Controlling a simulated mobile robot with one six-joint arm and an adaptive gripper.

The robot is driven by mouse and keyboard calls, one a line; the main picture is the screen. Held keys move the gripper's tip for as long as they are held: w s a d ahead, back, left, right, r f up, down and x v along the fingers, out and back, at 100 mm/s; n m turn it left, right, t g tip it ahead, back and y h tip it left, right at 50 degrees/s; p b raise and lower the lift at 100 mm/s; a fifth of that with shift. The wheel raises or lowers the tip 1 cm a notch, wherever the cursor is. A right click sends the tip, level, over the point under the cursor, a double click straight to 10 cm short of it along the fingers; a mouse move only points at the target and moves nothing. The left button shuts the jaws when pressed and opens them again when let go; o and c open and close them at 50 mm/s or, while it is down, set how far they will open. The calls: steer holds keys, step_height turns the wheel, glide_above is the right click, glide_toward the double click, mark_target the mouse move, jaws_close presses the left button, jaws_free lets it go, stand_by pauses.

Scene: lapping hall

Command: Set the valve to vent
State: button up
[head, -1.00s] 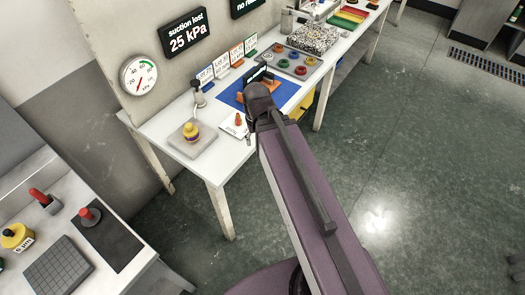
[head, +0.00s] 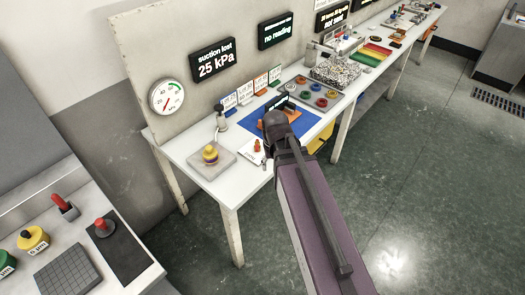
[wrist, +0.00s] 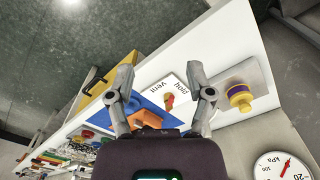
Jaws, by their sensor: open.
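The valve is a small orange-red knob (head: 257,146) on a white plate (head: 247,153) on the bench, left of the blue mat. In the wrist view the valve knob (wrist: 169,102) shows between my fingers, and its plate (wrist: 181,82) carries the words "vent" and "hold". I cannot tell which word the knob points to. My gripper (wrist: 161,64) is open, with nothing between its fingers, and appears apart from the knob.
A grey block with a yellow and purple piece (head: 210,155) stands left of the valve. The blue mat (head: 296,119) with an orange object (head: 291,112) lies right of it. A tray of coloured rings (head: 315,94) is behind. A second bench (head: 150,277) is at lower left; the floor (head: 400,190) is clear.

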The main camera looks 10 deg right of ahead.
mark_target(257, 143)
steer(key=w+m, duration=0.4)
steer(key=w, duration=2.2)
steer(key=shift+a+f+b, duration=0.35)
steer(key=shift+f, duration=0.1)
steer(key=shift+f, duration=0.2)
step_height(257, 143, down, 13)
steer(key=b, duration=1.3)
steer(key=shift+d+f+b, duration=0.1)
steer(key=shift+f+b, duration=0.1)
steer(key=shift+b, duration=0.2)
jaws_close()
